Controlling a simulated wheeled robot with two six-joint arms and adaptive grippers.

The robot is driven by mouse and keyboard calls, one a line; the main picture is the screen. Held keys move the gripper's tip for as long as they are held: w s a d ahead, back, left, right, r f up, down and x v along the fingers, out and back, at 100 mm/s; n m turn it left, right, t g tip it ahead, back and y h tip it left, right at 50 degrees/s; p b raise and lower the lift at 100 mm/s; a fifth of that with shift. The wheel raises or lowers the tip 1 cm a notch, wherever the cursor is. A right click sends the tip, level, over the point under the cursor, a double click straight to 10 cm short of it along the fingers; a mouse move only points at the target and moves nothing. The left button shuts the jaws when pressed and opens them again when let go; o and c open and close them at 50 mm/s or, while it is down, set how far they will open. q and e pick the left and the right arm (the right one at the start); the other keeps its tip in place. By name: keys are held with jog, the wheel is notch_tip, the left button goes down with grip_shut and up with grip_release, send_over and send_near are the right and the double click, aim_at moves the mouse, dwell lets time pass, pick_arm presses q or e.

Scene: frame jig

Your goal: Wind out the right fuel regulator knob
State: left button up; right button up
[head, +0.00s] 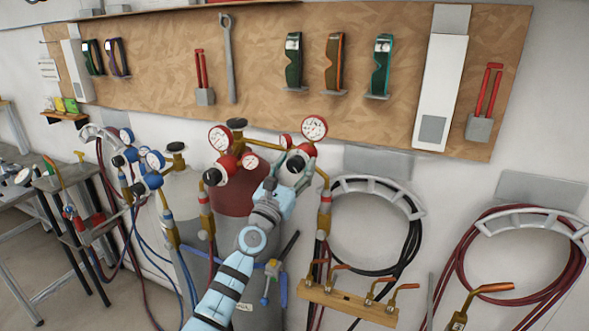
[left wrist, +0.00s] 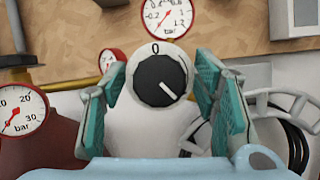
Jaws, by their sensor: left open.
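The right fuel regulator knob (left wrist: 160,80) is a black round knob with a white pointer line, on a pale dial marked 0 at the top. Its pointer aims to the lower right. My left gripper (left wrist: 160,98) is open, with one teal finger on each side of the knob and small gaps visible to it. My right gripper is not in view.
Another red regulator with a dark knob (head: 212,177) sits just left of my gripper, with a gauge (head: 220,138) above it. Black hose (head: 421,235) hangs on a rack to the right. A wooden torch holder (head: 345,302) is below.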

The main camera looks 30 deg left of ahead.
pick_arm(q)
jog(key=shift+c, duration=0.2)
jog(key=c, duration=1.1)
jog(key=shift+c, duration=0.2)
jog(key=shift+n, duration=0.5)
